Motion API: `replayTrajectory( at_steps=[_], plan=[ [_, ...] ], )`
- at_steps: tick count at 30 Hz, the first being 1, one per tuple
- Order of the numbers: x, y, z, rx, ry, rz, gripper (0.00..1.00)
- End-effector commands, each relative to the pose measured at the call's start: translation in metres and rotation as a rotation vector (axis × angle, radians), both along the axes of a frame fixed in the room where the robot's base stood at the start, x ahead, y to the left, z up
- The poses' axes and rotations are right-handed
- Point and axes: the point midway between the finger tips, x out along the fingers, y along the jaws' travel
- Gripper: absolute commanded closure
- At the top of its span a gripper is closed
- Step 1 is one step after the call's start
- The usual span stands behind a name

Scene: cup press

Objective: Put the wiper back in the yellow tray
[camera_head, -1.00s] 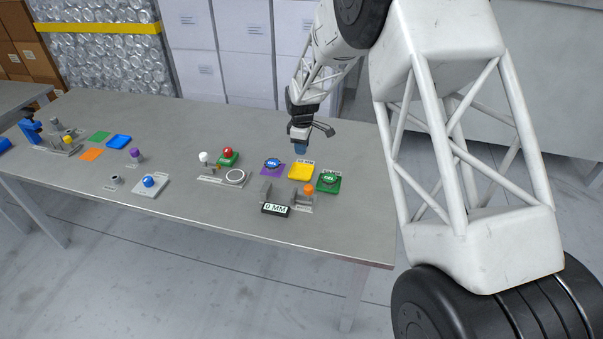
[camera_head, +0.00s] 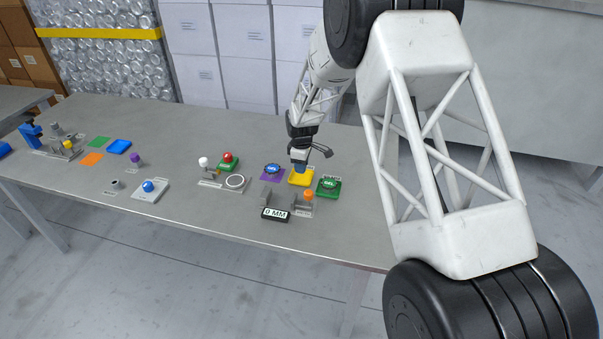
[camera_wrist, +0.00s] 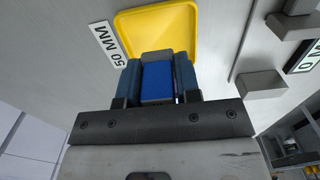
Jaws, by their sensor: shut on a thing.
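The wiper (camera_wrist: 157,82) is a blue block with a grey edge at its far end, seen between my fingers in the wrist view. My gripper (camera_head: 300,168) is shut on it and holds it pointing down over the yellow tray (camera_head: 300,181). In the wrist view the yellow tray (camera_wrist: 185,35) is just beyond the wiper's far end, which overlaps the tray's near side in the picture. I cannot tell whether the wiper touches the tray.
A purple mat with a blue-topped disc (camera_head: 272,170) is left of the tray. A green tray with a disc (camera_head: 327,187) is at its right. A grey gauge with a "0 MM" display (camera_head: 275,214) and an orange knob (camera_head: 308,195) stand in front. The table behind is clear.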

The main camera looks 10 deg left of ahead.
Motion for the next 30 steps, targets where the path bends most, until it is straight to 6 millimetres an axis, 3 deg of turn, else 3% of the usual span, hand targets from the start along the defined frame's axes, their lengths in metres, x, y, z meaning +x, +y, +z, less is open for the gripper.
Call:
replayTrajectory(
  at_steps=[14,29,30],
  plan=[
    [0.000,0.000,-0.035,0.000,0.000,0.000,0.91],
    [0.000,0.000,-0.041,0.000,0.000,0.000,0.91],
    [0.000,0.000,-0.040,0.000,0.000,0.000,0.65]
  ],
)
